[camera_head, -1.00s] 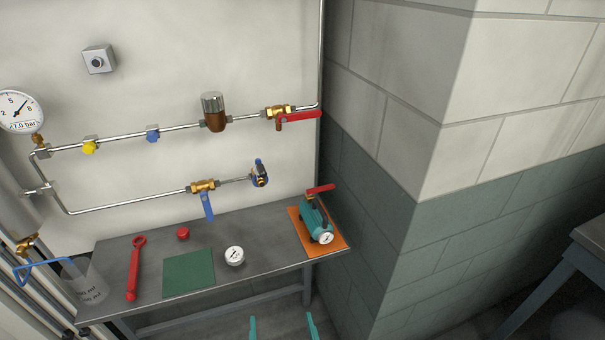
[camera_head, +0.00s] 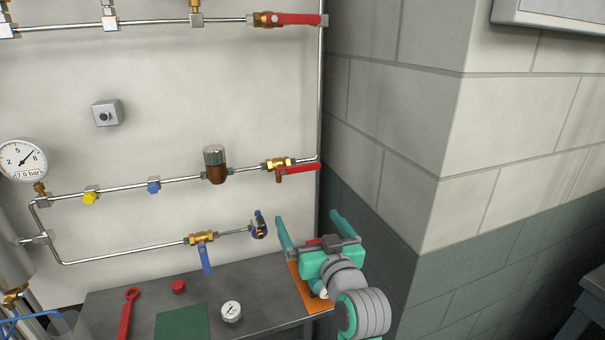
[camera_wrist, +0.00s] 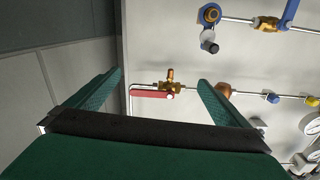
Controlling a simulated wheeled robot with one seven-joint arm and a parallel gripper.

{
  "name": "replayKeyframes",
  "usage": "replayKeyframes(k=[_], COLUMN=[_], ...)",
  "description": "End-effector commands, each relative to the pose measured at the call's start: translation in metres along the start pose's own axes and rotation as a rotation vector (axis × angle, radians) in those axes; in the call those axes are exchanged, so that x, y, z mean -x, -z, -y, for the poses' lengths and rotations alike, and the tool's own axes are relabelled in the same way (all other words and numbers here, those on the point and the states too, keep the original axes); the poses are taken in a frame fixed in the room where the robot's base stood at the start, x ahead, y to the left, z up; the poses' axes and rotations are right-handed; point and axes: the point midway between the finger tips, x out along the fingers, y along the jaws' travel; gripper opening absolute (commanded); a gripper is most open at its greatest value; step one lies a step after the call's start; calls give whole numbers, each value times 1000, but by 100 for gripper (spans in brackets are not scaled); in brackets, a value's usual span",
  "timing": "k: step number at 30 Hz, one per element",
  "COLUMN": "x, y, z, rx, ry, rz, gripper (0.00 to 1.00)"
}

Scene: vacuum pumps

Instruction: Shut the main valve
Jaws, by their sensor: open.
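Two red-handled brass valves show, and I cannot tell from labels which is the main valve. One valve (camera_head: 298,169) sits at the right end of the middle pipe; the other (camera_head: 290,19) is on the upper pipe. Both handles lie along their pipes. My gripper (camera_head: 307,216) is open and empty, in front of the wall's right edge and below the middle-pipe valve in the picture. In the wrist view, that valve (camera_wrist: 152,93) shows between the spread fingers of my gripper (camera_wrist: 160,77), beyond them and untouched.
A blue-handled valve (camera_head: 204,250) sits on the lower pipe, left of my gripper. A brown regulator (camera_head: 216,168) is left of the middle red valve. The bench (camera_head: 262,290) holds a red wrench (camera_head: 126,315), a gauge (camera_head: 231,311) and an orange mat (camera_head: 296,285). A block wall stands right.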

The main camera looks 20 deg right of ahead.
Motion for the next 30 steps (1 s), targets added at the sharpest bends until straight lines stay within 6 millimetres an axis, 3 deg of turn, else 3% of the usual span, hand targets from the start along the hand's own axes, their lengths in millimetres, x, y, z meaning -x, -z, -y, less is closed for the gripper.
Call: replayKeyframes(k=[1, 3, 9, 17, 30], x=[-1, -1, 1, -15, -87], y=[22, 43, 78, 84, 84], z=[-4, -8, -12, -12, -10], rx=[20, 41, 81, 88, 87], ry=[5, 13, 28, 32, 32], rz=[-9, -10, -7, -4, -5], gripper=[100, 100, 100, 100, 100])
